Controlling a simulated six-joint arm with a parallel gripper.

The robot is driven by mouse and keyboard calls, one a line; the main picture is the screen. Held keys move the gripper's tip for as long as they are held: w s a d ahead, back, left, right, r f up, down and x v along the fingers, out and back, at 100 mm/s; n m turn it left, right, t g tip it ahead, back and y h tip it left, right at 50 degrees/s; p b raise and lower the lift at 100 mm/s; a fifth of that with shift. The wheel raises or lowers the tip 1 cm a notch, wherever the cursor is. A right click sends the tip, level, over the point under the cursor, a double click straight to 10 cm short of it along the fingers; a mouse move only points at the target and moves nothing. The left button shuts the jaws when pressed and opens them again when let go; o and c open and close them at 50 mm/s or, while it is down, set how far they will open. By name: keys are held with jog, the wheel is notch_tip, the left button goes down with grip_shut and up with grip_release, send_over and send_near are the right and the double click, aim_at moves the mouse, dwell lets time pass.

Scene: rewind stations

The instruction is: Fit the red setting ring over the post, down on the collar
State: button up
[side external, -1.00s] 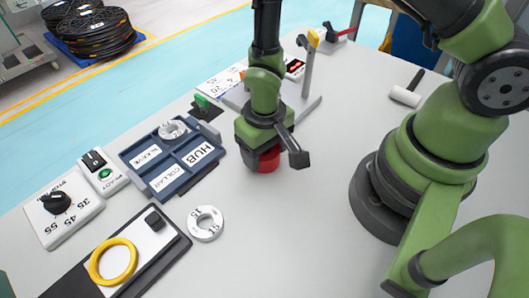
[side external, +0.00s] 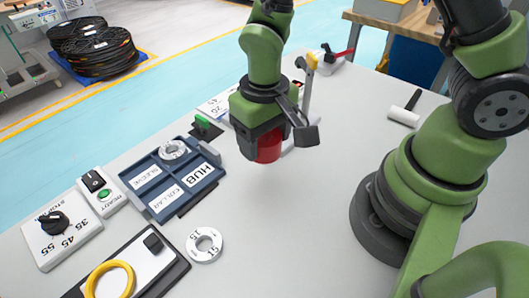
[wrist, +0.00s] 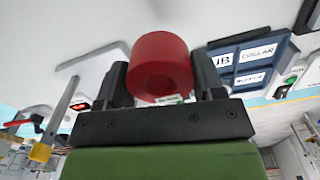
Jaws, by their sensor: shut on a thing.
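The red setting ring (side external: 268,147) is a thick red cylinder with a round hole, which shows end-on in the wrist view (wrist: 160,66). My gripper (side external: 266,138) is shut on it, with one dark finger on each side, and holds it above the table. In the side view the gripper hides the ring's upper part. A grey upright post (side external: 306,92) with a yellow top stands behind and to the right of the gripper. It also shows at the left of the wrist view (wrist: 58,115), apart from the ring. The collar cannot be made out.
A blue tray (side external: 207,184) labelled HUB, COLLAR and SLEEVE lies left of the gripper, with a pale ring (side external: 173,149) in it. Another pale ring (side external: 204,245) lies on the table, near a yellow ring (side external: 110,281). A white-headed mallet (side external: 404,116) lies at right. The table's middle is clear.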

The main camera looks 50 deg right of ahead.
jog(key=w+d+r+m, duration=0.6)
jog(key=w+d+r, duration=0.3)
jog(key=d, duration=0.4)
jog(key=shift+w+d+r, duration=0.15)
jog(key=shift+w, duration=0.05)
jog(key=shift+f, duration=2.9)
jog(key=shift+f, duration=4.05)
jog(key=o, duration=1)
jog(key=shift+o, duration=0.2)
